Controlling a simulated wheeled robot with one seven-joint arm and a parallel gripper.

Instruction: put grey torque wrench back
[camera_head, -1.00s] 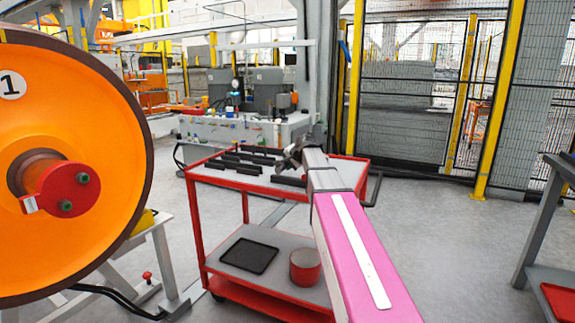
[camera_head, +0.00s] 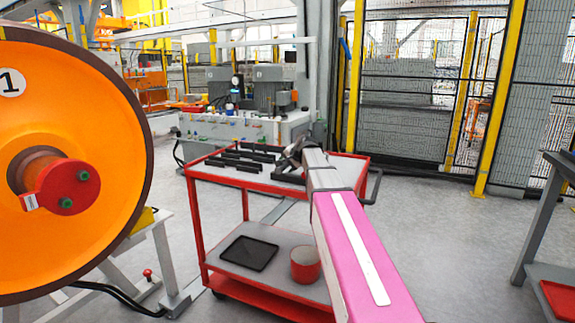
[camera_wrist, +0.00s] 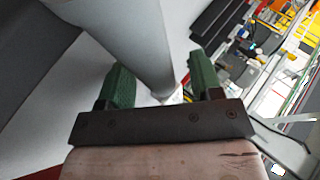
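In the wrist view, a thick grey shaft, taken to be the grey torque wrench (camera_wrist: 140,38), runs from the top edge down between my green finger pads. In the head view, my gripper (camera_head: 296,150) is small and dark above the right part of the red cart's top (camera_head: 225,175). The wrench cannot be made out there. Several black holder bars (camera_head: 240,166) lie on the cart top, and my arm hides part of its right side.
The cart's lower shelf carries a black tray (camera_head: 248,253) and a red round container (camera_head: 305,264). A large orange wheel (camera_head: 95,130) stands at the left. A grey table (camera_head: 545,215) is at the right edge. Open floor lies right of the cart.

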